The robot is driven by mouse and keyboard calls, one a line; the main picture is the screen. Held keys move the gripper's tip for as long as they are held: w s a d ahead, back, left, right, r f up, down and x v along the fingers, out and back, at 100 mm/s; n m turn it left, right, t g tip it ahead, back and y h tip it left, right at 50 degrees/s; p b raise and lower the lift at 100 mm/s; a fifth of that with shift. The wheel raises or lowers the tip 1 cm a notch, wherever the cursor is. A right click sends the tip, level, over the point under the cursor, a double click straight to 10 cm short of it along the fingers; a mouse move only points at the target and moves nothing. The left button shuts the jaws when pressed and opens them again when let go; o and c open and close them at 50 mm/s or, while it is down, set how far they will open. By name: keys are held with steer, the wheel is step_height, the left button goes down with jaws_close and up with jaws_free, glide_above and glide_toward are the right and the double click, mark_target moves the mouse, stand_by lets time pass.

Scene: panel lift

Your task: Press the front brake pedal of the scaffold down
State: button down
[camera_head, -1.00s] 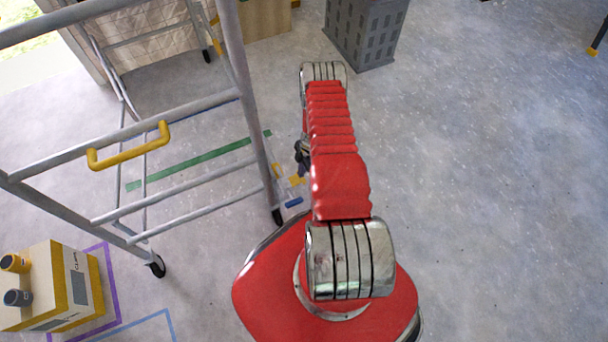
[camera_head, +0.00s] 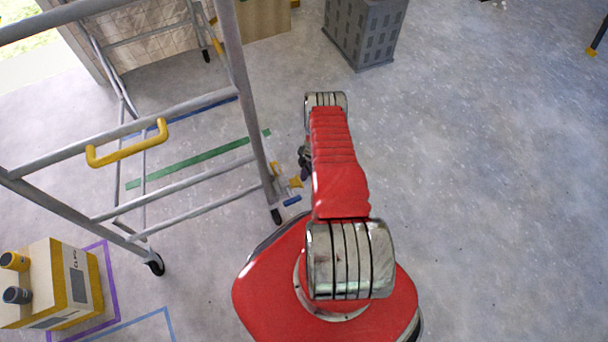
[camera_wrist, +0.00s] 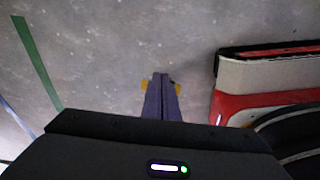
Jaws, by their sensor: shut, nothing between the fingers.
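The scaffold (camera_head: 232,75) is a grey tube frame on the left in the head view, with a dark caster (camera_head: 276,215) at its near right leg. Beside this caster are a small blue piece (camera_head: 292,201) and a yellow piece (camera_head: 296,182); I cannot tell which is the brake pedal. My gripper (camera_head: 305,174) is partly hidden by my red arm, just above the yellow piece in the picture. In the wrist view my purple fingers (camera_wrist: 162,82) are shut together and empty. Yellow bits (camera_wrist: 145,86) show on both sides of the fingertips, partly hidden; contact is unclear.
A yellow handle (camera_head: 128,145) is on the scaffold's side. A yellow and cream box (camera_head: 62,285) with two canisters stands at the lower left. A grey crate (camera_head: 363,32) stands at the back.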

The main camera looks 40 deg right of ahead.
steer(key=shift+s+a+f, duration=0.1)
steer(key=shift+a+f, duration=0.05)
steer(key=shift+a, duration=0.15)
steer(key=s+d+r, duration=0.2)
steer(key=d+r, duration=0.6)
steer(key=r, duration=0.2)
steer(key=shift+d+r, duration=0.15)
steer(key=shift+d, duration=0.1)
stand_by(0.4)
steer(key=shift+m, duration=0.3)
